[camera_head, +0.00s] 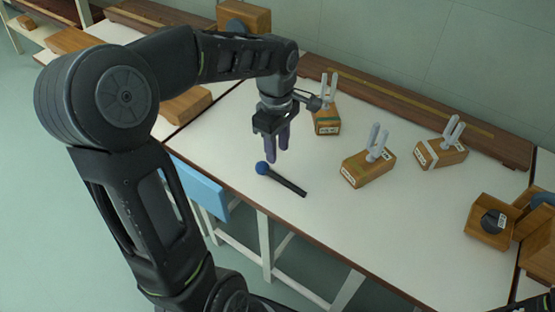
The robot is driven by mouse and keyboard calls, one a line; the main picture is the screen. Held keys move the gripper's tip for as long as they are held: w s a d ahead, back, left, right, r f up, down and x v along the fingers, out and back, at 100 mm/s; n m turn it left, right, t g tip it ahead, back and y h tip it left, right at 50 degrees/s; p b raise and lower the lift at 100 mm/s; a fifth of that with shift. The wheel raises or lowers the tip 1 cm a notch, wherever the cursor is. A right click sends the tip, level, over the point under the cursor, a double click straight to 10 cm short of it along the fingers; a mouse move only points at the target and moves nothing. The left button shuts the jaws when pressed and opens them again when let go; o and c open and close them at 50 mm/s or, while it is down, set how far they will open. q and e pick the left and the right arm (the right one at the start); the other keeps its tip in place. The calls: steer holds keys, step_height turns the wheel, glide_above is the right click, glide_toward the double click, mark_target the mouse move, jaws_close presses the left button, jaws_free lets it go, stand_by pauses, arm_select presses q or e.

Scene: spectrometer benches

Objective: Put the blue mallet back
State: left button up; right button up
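The blue mallet has a round blue head (262,168) and a dark handle (289,186). It lies on the white bench top (330,225) near the front edge, its handle pointing to the lower right. My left gripper (277,155) points down just above and behind the blue head. Its two fingers stand apart with nothing visible between them, and it does not appear to touch the mallet. My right gripper is not in view; only a dark piece of my body shows in the bottom right corner.
Wooden boxes with pale two-pronged forks stand behind and right of the mallet: one (327,122), another (368,170) and a third (440,154). A wooden box with a dark disc (490,222) is at the right. A blue panel (200,188) hangs below the front edge.

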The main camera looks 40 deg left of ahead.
arm_select(q)
step_height(320, 180, up, 2)
steer(key=shift+r, duration=0.2)
stand_by(0.6)
